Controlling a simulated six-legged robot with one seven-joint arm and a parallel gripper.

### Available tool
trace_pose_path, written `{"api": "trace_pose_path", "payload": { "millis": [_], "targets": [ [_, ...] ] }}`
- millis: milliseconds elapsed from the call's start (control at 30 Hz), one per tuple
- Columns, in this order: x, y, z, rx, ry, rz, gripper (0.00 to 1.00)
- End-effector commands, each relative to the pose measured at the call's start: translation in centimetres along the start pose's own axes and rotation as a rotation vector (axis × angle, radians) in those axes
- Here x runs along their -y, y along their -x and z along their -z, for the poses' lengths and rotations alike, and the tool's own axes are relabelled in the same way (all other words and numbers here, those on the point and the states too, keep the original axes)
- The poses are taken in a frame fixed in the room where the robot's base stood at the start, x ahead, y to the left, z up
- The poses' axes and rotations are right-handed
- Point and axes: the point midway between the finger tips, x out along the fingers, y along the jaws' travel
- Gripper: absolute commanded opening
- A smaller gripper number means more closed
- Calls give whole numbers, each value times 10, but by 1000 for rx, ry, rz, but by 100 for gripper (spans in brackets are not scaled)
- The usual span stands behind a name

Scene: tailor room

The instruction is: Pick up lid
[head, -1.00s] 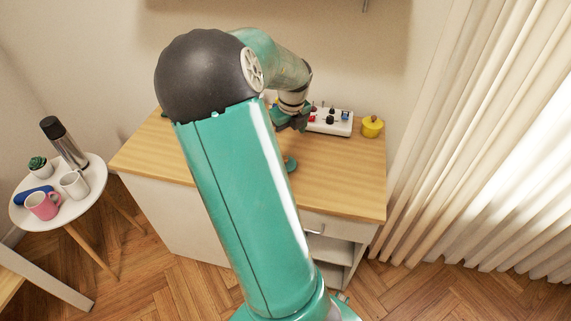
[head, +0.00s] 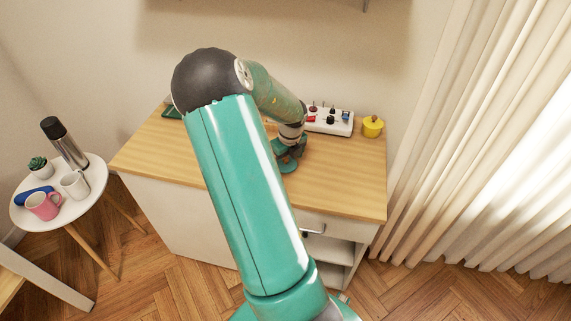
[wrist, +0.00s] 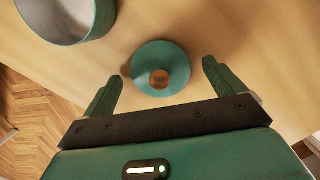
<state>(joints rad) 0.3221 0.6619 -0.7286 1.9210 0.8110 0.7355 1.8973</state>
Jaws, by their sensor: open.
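The lid is a round teal disc (wrist: 148,52) with a copper-coloured knob in its middle. It lies flat on the wooden top of the cabinet. In the head view the lid (head: 288,168) shows just below the end of my arm, partly covered. My gripper (wrist: 161,76) is open and empty above the lid. In the wrist view one finger is to the lower left of the lid and one to its right, with the knob between them. The height of the fingers above the lid is hard to tell.
A teal pot (wrist: 70,38), open at the top, stands left of the lid in the wrist view. A white tray (head: 335,130) with small items and a yellow pot (head: 372,126) are at the back right of the cabinet top (head: 345,185). A side table (head: 92,190) with mugs stands left.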

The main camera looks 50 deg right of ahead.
Motion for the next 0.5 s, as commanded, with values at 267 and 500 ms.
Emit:
{"api": "trace_pose_path", "payload": {
  "millis": [267, 500],
  "targets": [
    [0, 1, 0, 1, 0, 0, 67],
    [0, 1, 0, 1, 0, 0, 46]
  ]
}}
